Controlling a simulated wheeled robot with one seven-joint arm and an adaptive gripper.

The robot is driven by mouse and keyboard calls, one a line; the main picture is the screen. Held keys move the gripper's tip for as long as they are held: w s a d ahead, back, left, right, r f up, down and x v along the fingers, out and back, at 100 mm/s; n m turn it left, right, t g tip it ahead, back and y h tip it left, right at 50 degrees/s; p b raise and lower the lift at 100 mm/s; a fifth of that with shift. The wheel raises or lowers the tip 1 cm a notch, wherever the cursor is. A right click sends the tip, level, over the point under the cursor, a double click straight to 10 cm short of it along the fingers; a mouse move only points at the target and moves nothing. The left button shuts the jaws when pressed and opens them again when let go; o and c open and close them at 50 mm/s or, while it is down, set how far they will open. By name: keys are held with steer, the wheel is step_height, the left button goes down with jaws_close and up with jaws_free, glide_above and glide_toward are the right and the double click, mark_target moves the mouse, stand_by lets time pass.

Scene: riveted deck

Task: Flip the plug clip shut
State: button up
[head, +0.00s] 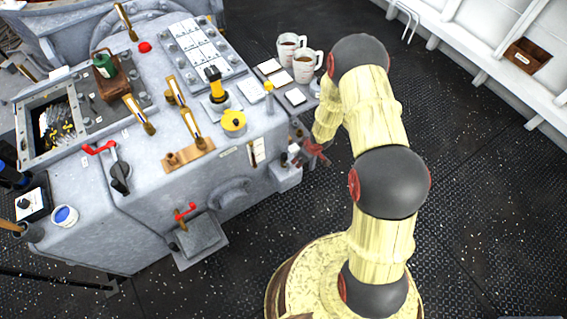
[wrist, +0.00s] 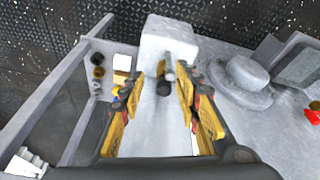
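A pale grey block (wrist: 168,42) juts from the machine's side, ahead of my gripper in the wrist view. The block also shows low on the machine's right side in the head view (head: 286,177). My gripper (wrist: 160,78) is open, its yellow fingers apart on either side of the dark part, with no visible grip. In the head view my gripper (head: 312,156) is beside the block, partly hidden by my arm.
The grey machine (head: 150,220) fills the left, with levers and a yellow knob (head: 232,122) on top. Two mugs (head: 306,64) stand on a side shelf. A round boss (wrist: 247,75) lies right of my fingers. Dark deck (head: 480,220) is clear at right.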

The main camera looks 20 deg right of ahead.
mark_target(288, 162)
steer(key=shift+y, duration=0.5)
steer(key=w+a+f+b, duration=0.1)
steer(key=f, duration=0.1)
steer(key=w+a+f+b, duration=0.1)
steer(key=f, duration=0.1)
steer(key=w+a+f+b, duration=0.1)
steer(key=a+f, duration=0.1)
steer(key=shift+w+f, duration=0.25)
steer(key=shift+f, duration=0.05)
steer(key=shift+t, duration=0.3)
steer(key=shift+c, duration=0.4)
steer(key=c, duration=0.7)
jaws_close()
